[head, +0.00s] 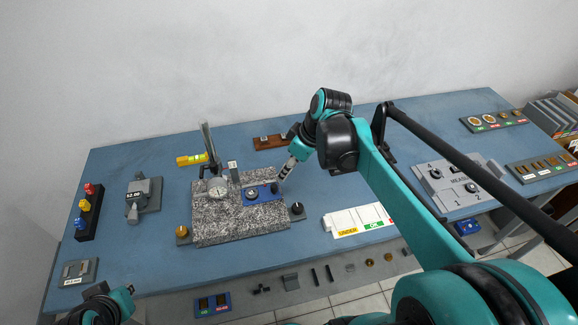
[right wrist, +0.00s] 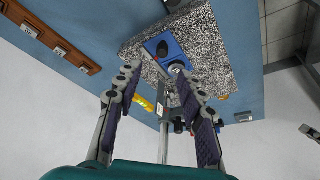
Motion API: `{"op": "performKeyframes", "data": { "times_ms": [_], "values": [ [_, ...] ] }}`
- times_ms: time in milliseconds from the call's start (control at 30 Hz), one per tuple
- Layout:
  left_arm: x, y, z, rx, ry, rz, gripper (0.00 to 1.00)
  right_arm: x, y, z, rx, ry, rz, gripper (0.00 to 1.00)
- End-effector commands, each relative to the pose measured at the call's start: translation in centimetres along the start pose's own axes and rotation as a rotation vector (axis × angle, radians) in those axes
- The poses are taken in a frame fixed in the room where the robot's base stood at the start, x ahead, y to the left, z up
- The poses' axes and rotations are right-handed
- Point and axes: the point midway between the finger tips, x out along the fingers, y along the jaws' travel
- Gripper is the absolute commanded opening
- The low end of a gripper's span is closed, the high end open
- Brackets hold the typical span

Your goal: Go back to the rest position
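My right gripper (head: 281,177) hangs over the right part of the speckled granite plate (head: 225,228), close to the blue block (head: 262,192) on it. In the right wrist view the two fingers of this gripper (right wrist: 155,76) stand apart, with no object held between them. The blue block (right wrist: 160,45) and the granite plate (right wrist: 208,45) lie beyond the fingertips; I cannot tell whether the right finger touches the block. Part of my left arm (head: 103,305) shows at the bottom left corner; its fingers cannot be made out.
A dial gauge (head: 217,187) on a post stands on the plate. A label strip (head: 357,221), a grey measuring panel (head: 458,183) and a brown rack (head: 268,142) lie around it. Coloured blocks (head: 84,205) stand at the left.

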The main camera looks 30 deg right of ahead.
Motion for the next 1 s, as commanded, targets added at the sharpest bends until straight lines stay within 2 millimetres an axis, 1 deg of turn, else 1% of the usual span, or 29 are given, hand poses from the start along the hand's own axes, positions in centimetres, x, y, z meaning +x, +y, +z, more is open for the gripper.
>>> {"op": "performKeyframes", "data": {
  "times_ms": [300,367,400,467,567,600,700,800,900,1000],
  "values": [
    [0.0,0.0,0.0,0.000,0.000,0.000,0.00,0.0,0.0,0.0,0.000,0.000,0.000,0.39],
    [0.0,0.0,0.0,0.000,0.000,0.000,0.00,0.0,-0.3,0.0,0.005,0.000,0.003,0.39],
    [0.0,0.0,0.0,0.000,0.000,0.000,0.00,0.1,-0.7,0.0,0.013,0.000,0.009,0.39],
    [0.0,0.0,0.0,0.000,0.000,0.000,0.00,0.1,-1.8,0.2,0.037,0.001,0.027,0.39],
    [0.0,0.0,0.0,0.000,0.000,0.000,0.00,0.2,-4.7,0.8,0.110,0.011,0.079,0.39],
    [0.0,0.0,0.0,0.000,0.000,0.000,0.00,0.3,-6.0,1.1,0.146,0.021,0.105,0.39],
    [0.0,0.0,0.0,0.000,0.000,0.000,0.00,0.8,-9.1,2.4,0.239,0.063,0.164,0.39],
    [0.0,0.0,0.0,0.000,0.000,0.000,0.00,1.3,-11.3,3.5,0.320,0.121,0.207,0.39],
    [0.0,0.0,0.0,0.000,0.000,0.000,0.00,1.8,-12.8,4.3,0.382,0.173,0.230,0.39],
    [0.0,0.0,0.0,0.000,0.000,0.000,0.00,2.2,-13.6,4.8,0.421,0.209,0.240,0.39]
  ]
}}
